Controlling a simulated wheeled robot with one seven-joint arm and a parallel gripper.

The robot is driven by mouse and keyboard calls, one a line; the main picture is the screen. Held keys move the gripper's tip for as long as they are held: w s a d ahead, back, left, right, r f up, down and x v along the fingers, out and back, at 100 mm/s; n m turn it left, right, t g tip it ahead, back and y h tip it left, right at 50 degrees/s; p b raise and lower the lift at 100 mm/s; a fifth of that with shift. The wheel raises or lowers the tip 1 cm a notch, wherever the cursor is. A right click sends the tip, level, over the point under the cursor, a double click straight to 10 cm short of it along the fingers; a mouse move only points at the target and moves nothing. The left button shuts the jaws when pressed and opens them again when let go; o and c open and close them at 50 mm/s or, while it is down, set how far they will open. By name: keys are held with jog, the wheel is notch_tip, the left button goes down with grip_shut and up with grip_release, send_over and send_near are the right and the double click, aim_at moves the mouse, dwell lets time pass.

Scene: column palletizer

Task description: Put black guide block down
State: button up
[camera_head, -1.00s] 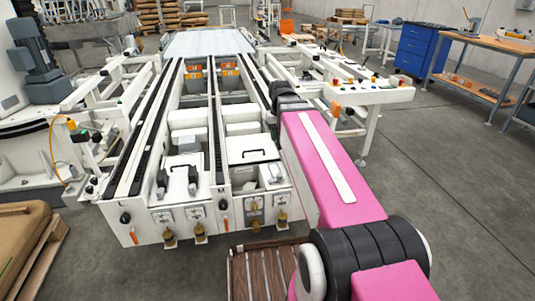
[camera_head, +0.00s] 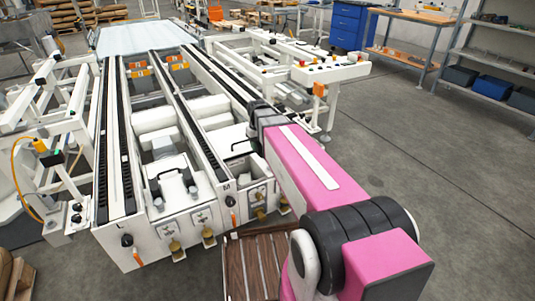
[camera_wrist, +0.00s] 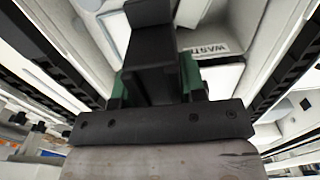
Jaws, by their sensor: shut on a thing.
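The black guide block (camera_wrist: 150,45) shows in the wrist view at the upper middle, as a dark upright piece with a wider top end. My gripper (camera_wrist: 157,82) is shut on it, with green fingers on either side and a black bar behind them. Below it are white machine parts, a light panel and a partly readable label (camera_wrist: 205,48). I cannot tell whether the block touches anything.
Dark rails (camera_head: 200,130) run along the machine. A white control console (camera_head: 330,72) stands to its right. A slatted brown pallet (camera_head: 250,268) lies by the machine's front, partly behind my arm. A workbench (camera_head: 420,60) and shelving (camera_head: 490,70) stand right, with clear floor before them.

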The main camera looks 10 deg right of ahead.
jog(key=w+d+f, duration=0.1)
jog(key=w, duration=0.1)
jog(key=w+d+f, duration=0.3)
jog(key=w+d, duration=0.1)
jog(key=shift+f, duration=0.4)
jog(key=shift+d+f, duration=0.1)
jog(key=shift+f, duration=1.9)
jog(key=shift+f, duration=0.15)
jog(key=o, duration=1)
notch_tip(320, 180, up, 12)
jog(key=s+f+m, duration=0.1)
jog(key=s+f, duration=0.2)
jog(key=s, duration=0.4)
jog(key=s+f+m, duration=0.1)
jog(key=s+f, duration=0.2)
jog(key=s, duration=0.4)
jog(key=s+f+m, duration=0.1)
jog(key=s+f, duration=0.1)
jog(key=s, duration=0.5)
jog(key=shift+s+f+m, duration=0.1)
jog(key=shift+f+m, duration=0.2)
jog(key=shift+f, duration=0.1)
